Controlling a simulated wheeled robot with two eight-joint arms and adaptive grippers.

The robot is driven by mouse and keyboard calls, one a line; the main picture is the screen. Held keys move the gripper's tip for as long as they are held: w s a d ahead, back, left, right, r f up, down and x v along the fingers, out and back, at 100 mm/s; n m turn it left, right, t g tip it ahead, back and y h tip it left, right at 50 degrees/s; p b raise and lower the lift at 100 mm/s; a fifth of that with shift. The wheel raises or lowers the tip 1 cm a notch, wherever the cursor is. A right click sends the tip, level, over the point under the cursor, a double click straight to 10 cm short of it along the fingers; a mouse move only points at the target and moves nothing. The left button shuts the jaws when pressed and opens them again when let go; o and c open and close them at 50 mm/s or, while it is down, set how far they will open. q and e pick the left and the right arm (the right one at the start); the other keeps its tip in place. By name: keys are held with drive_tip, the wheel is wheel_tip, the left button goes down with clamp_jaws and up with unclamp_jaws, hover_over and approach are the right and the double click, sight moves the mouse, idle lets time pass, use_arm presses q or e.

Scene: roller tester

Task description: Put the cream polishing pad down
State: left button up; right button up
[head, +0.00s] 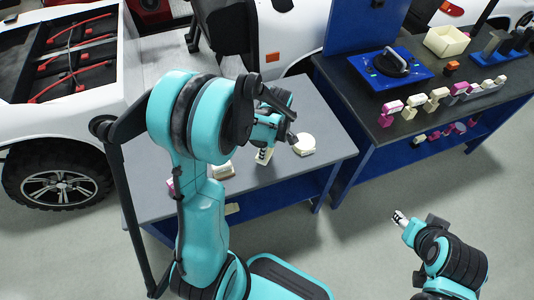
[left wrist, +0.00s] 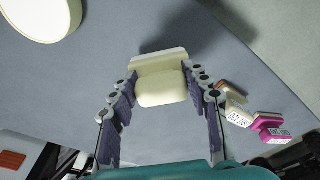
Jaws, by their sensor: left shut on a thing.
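The cream polishing pad (left wrist: 160,88), a blocky cream piece with a wider flat base, sits between the fingers of my left gripper (left wrist: 162,84) in the left wrist view. That gripper is shut on it.
A round cream piece (head: 304,145) lies right of the pad. A tan labelled block (left wrist: 233,104) and a pink labelled block (left wrist: 270,128) are on the same table. A second bench (head: 385,130) holds a blue device (head: 400,69), a cream bin (head: 446,41) and several small blocks.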

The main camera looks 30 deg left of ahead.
use_arm(q)
wheel_tip(320, 180, down, 2)
drive_tip(key=shift+f+b, duration=0.25)
drive_tip(key=shift+b, duration=0.15)
drive_tip(key=shift+r, duration=0.1)
drive_tip(key=shift+f, duration=0.2)
drive_tip(key=o, duration=1.6)
drive_tip(key=shift+c, duration=0.2)
drive_tip(key=shift+r, duration=0.1)
